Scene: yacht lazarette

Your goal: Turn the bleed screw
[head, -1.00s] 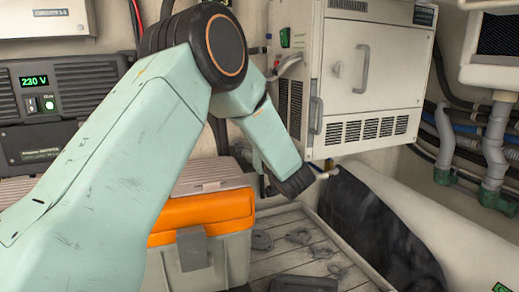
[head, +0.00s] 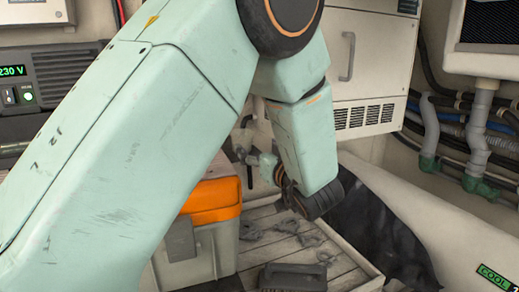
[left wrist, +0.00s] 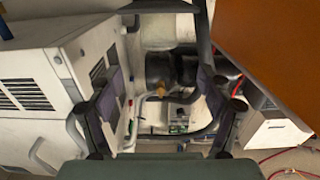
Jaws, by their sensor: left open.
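In the left wrist view my left gripper (left wrist: 163,96) is open, with a dark-padded finger on each side and nothing between the pads. A small brass-coloured piece (left wrist: 160,90) shows in the gap, on or before a dark rounded body (left wrist: 160,68). It may be the bleed screw, but it is too small to be sure. I cannot tell how far it is from the fingertips. In the head view my left arm covers much of the scene, and the gripper (head: 278,174) is mostly hidden behind the wrist. The screw cannot be made out there. My right gripper is in neither view.
A white vented cabinet (head: 372,75) stands behind the wrist. A grey toolbox with an orange rim (head: 213,197) sits left of it. A slatted wooden tray (head: 340,262) holds dark loose parts. Hoses and pipes (head: 478,135) run along the right wall.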

